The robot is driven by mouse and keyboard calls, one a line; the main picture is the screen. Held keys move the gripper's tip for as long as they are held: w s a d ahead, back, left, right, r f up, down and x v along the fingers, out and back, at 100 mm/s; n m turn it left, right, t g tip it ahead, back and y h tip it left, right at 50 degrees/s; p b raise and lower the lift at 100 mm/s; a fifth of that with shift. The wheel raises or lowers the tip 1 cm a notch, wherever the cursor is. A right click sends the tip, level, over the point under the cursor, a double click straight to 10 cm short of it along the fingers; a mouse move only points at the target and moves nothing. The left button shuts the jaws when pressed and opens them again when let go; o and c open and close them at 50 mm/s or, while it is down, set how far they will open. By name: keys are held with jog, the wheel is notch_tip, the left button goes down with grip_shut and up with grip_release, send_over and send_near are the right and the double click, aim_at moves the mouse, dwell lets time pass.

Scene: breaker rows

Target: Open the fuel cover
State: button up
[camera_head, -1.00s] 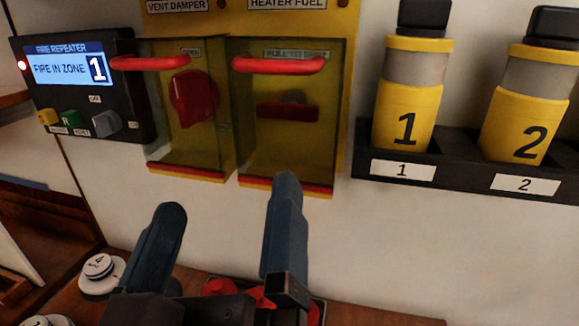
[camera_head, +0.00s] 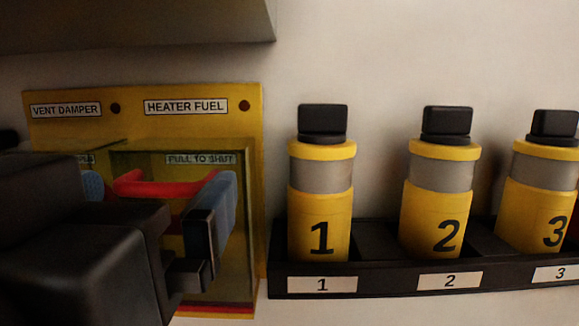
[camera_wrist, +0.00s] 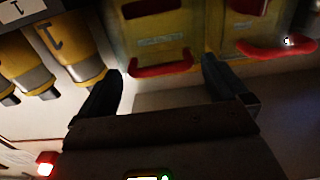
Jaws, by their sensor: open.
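The fuel cover (camera_head: 243,235) is a see-through yellow box on the yellow panel under the HEATER FUEL label (camera_head: 186,106). It looks shut, with its red bar handle (camera_head: 160,186) at the upper front. My gripper (camera_head: 160,182) is open in front of the cover, with one finger toward each end of the handle. In the wrist view, turned upside down, the handle (camera_wrist: 162,68) lies across the gap between the open fingers. I cannot tell whether they touch it. My gripper and wrist hide much of the cover's lower left.
The vent damper cover, left of the fuel cover, is mostly hidden by my arm; its red handle (camera_wrist: 277,48) shows in the wrist view. Yellow numbered canisters (camera_head: 320,222) stand in a black rack (camera_head: 375,285) to the right. A shelf or cabinet (camera_head: 130,25) overhangs at the upper left.

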jog(key=shift+w, duration=1.2)
